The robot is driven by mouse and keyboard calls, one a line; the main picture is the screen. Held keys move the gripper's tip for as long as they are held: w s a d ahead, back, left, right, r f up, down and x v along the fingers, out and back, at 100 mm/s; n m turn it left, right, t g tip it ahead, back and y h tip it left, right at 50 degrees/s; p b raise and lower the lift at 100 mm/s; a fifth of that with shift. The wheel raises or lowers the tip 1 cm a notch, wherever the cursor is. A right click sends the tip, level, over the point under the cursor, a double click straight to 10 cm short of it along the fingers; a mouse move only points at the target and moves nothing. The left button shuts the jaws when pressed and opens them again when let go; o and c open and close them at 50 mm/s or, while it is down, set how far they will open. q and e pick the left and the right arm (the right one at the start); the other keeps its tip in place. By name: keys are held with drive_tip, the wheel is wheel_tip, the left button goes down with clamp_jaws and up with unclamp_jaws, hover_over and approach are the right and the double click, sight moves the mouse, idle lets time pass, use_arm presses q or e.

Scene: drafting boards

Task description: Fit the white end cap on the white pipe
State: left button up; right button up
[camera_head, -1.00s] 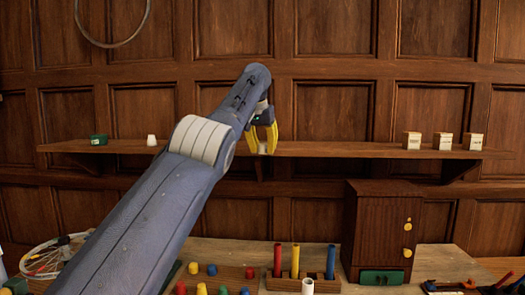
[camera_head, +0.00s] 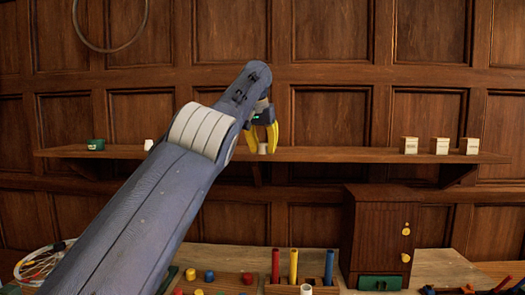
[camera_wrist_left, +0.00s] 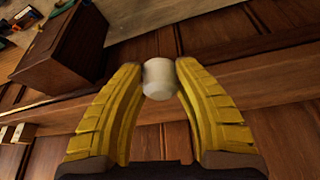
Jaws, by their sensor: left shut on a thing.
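My left gripper (camera_head: 264,150) is at the back wall shelf, near its middle, fingers pointing down. Its yellow fingers are shut on a small white piece, the white end cap (camera_wrist_left: 158,77), which shows between the fingertips in the left wrist view. In the head view the cap (camera_head: 263,148) appears against the shelf's front edge; I cannot tell whether it touches the shelf. The white pipe (camera_head: 306,290) is a short upright piece at the rack on the table, cut off by the bottom edge. My right gripper is not in view.
A wooden cabinet (camera_head: 377,235) stands right of the rack with red, yellow and blue tubes (camera_head: 293,265). Coloured caps lie left of the rack.

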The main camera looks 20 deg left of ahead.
use_arm(q)
drive_tip(key=shift+s+d+r, duration=0.2)
drive_tip(key=shift+d+r, duration=0.2)
drive_tip(key=shift+d, duration=0.15)
drive_tip(key=shift+s+d+r, duration=0.15)
drive_tip(key=shift+d+r, duration=0.25)
drive_tip(key=shift+d, duration=0.1)
